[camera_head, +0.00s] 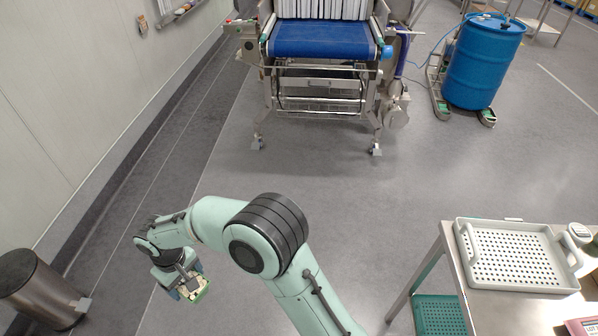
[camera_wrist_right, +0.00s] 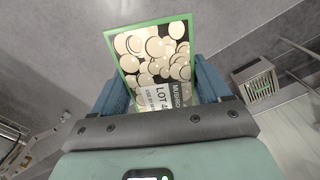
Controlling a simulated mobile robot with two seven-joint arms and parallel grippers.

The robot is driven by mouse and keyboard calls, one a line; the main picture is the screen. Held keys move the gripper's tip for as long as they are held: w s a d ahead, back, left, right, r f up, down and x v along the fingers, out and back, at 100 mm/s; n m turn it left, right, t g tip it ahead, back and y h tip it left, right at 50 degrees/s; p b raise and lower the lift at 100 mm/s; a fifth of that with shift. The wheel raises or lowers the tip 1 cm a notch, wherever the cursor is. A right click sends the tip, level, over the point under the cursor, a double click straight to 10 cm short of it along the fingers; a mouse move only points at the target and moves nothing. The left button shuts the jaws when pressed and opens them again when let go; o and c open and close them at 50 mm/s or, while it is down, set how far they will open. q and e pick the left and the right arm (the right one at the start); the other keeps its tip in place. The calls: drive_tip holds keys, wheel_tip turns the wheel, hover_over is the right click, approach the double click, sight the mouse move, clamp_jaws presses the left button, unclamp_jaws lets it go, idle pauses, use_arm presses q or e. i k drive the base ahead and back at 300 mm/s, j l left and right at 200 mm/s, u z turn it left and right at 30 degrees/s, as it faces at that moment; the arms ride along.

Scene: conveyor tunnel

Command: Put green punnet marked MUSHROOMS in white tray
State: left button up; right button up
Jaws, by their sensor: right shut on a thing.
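The green punnet (camera_head: 200,293) with mushrooms is in the grasp of my right gripper (camera_head: 186,282), at the lower left of the head view, above the floor. In the right wrist view the punnet (camera_wrist_right: 150,58) shows its green rim, a picture of pale mushrooms and a label reading "MUSHRO…" and "LOT". The blue fingers of the gripper (camera_wrist_right: 160,90) are shut on its two sides. The white tray (camera_head: 512,258), with a perforated base, lies empty on the steel table at the right, far from the punnet. My left gripper is not in view.
The steel table (camera_head: 460,262) has a scanner-like device (camera_head: 578,236) and a pink-edged item (camera_head: 580,326) by the tray. A green crate (camera_head: 438,315) is below it. A steel bin (camera_head: 38,290) stands at left. A blue-belt conveyor (camera_head: 320,40) and blue drum (camera_head: 484,60) stand behind open floor.

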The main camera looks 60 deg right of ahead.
sight(495, 264)
drive_tip(key=k+l, duration=0.15)
drive_tip(key=k, duration=0.5)
drive_tip(key=k+l, duration=0.2)
drive_tip(key=k, duration=0.5)
drive_tip(key=k+l, duration=0.15)
drive_tip(key=k, duration=0.5)
drive_tip(key=k+l, duration=0.15)
drive_tip(key=k, duration=0.55)
